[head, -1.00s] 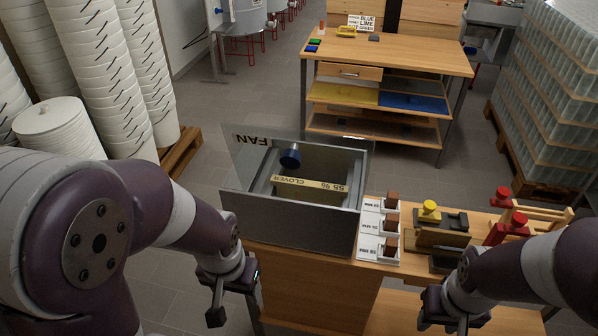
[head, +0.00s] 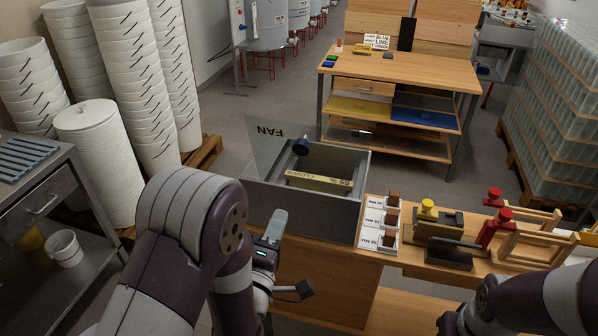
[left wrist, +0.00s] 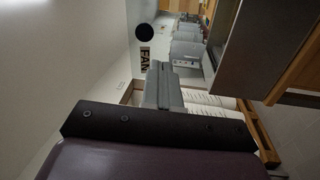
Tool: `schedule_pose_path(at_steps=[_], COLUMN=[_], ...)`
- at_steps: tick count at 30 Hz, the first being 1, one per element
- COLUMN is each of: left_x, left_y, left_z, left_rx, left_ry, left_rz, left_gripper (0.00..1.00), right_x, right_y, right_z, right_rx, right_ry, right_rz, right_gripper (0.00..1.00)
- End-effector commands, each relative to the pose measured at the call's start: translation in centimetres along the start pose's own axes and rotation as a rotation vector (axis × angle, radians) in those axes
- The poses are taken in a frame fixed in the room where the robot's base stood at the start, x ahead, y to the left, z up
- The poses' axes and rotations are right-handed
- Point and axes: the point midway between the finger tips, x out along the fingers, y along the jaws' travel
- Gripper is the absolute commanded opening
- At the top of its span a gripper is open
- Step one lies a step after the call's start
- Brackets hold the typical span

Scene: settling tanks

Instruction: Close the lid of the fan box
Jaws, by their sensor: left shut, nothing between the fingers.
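The fan box (head: 305,213) is a grey open-topped metal box at the wooden bench's left end. The label and knob (left wrist: 145,32) also show in the left wrist view. A cream CLOVER strip (head: 318,182) lies across the inside. My left gripper (head: 278,222) is shut and empty, fingers pointing up before the box's front left wall. My right gripper (head: 450,322) is partly cut off at the bottom edge; its fingers are unclear.
White sample blocks (head: 381,220), a yellow-knobbed item (head: 428,208) and red-knobbed wooden frames (head: 497,230) stand right of the box. A steel cart (head: 62,185) and stacked white buckets (head: 95,150) are at left. Floor shows between the box and the rear workbench (head: 400,68).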

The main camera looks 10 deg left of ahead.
Motion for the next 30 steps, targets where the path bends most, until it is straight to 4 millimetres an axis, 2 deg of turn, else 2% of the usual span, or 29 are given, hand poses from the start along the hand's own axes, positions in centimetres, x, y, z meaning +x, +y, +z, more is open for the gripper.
schedule_pose_path(at_steps=[1,3,7,21,25,30], left_x=[0.0,0.1,1.4,11.1,12.8,13.8], left_y=[1.1,2.0,2.4,3.5,3.5,3.3], left_z=[-0.2,-0.3,-0.3,-0.5,-0.5,-0.5], left_rx=[-0.054,-0.117,-0.137,-0.133,-0.132,-0.132], left_ry=[0.007,0.008,0.007,0.007,0.006,0.006], left_rz=[0.055,0.096,0.094,0.092,0.092,0.092], left_gripper=[0.00,0.00,0.00,0.00,0.00,0.00], right_x=[0.0,-0.1,-0.9,-5.5,-6.4,-6.7], right_y=[0.0,0.0,0.0,0.0,0.0,0.0], right_z=[0.0,0.0,-0.1,-0.7,-0.8,-0.8], right_rx=[0.000,0.000,0.000,0.000,0.000,0.000], right_ry=[0.000,0.000,0.000,0.000,0.000,0.000], right_rz=[0.000,0.000,0.000,0.000,0.000,0.000], right_gripper=[0.43,0.43,0.43,0.43,0.43,0.43])
